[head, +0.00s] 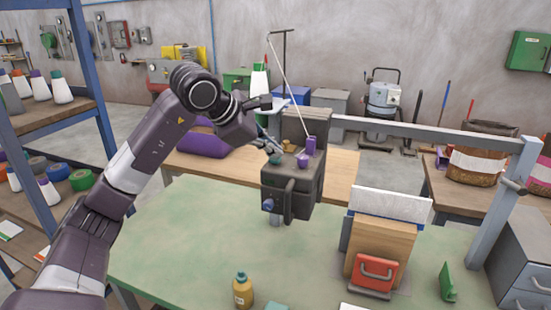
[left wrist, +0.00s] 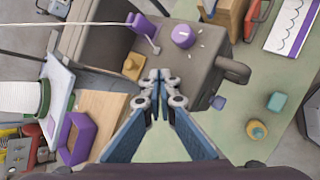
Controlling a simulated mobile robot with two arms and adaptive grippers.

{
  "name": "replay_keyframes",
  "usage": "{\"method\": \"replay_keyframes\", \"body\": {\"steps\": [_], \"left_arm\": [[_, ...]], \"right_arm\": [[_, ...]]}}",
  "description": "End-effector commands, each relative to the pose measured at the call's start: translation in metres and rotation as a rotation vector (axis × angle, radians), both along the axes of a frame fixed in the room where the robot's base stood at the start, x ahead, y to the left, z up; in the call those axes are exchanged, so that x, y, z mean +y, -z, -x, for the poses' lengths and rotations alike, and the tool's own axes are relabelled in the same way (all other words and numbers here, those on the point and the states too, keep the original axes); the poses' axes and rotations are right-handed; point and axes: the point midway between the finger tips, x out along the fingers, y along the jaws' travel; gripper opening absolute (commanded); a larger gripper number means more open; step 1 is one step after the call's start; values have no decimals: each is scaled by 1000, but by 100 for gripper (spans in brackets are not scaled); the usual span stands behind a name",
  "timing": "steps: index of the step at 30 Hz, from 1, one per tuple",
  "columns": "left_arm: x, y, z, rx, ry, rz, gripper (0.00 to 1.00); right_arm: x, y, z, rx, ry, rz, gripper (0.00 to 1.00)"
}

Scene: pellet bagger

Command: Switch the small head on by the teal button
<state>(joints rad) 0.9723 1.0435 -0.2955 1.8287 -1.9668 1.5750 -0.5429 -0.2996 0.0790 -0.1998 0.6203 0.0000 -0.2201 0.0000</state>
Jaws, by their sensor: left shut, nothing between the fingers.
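The small head (head: 305,196) is a dark grey box-shaped machine above the green table. Its teal button (head: 277,159) sits on the top near the left front edge. My left gripper (head: 273,149) is shut and empty, with its tips right above or at the teal button; I cannot tell whether they touch. In the left wrist view the shut fingertips (left wrist: 159,78) are over the head's top (left wrist: 195,68) and seem to hide the button. My right gripper is not in view.
A purple lever (head: 311,146) stands on the head's top, with a thread running up to a stand. A blue-purple knob (head: 268,205) and a handle (head: 290,194) jut from its front.

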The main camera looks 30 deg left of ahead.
Motion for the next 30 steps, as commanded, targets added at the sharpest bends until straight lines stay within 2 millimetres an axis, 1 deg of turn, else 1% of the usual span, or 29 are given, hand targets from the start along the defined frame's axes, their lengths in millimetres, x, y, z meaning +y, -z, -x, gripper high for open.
{"method": "replay_keyframes", "body": {"steps": [11,15,19,26,30], "left_arm": [[0,6,0,1,0,0,0],[0,5,0,1,0,0,0],[0,0,0,2,-1,-1,0],[1,-14,0,1,-1,-1,0],[1,-16,0,1,-1,-1,0]], "right_arm": [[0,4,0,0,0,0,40],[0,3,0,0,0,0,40],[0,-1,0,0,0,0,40],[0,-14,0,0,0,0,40],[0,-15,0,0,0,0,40]]}}
